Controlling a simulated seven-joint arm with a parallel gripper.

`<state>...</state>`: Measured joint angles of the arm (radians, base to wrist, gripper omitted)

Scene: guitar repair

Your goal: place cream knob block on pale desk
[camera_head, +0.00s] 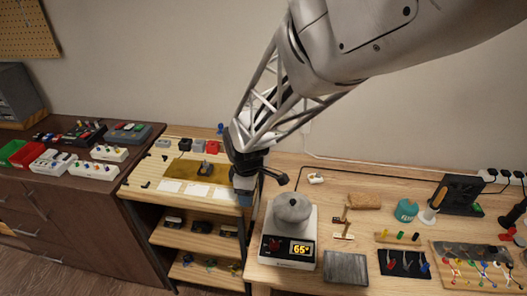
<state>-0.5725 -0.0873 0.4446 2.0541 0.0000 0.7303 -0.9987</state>
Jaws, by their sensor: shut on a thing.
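My gripper (245,188) is above the right end of the pale wooden shelf unit, close to the left edge of the pale desk (345,215). It is shut on a small blue-grey thing (244,199), mostly hidden by the gripper, so I cannot tell its full shape. Cream blocks with coloured knobs, one at the front (88,168) and one behind it (109,153), sit on the dark cabinet at the left. I cannot tell which is the task's block. A small whitish thing (316,179) lies at the back of the desk.
A scale (290,257) bearing a round grey lump stands at the desk's left front, near my gripper. A grey plate (346,268), a wooden block (364,201), a teal roll (406,211) and tool mats lie to the right. Bare desk shows between them.

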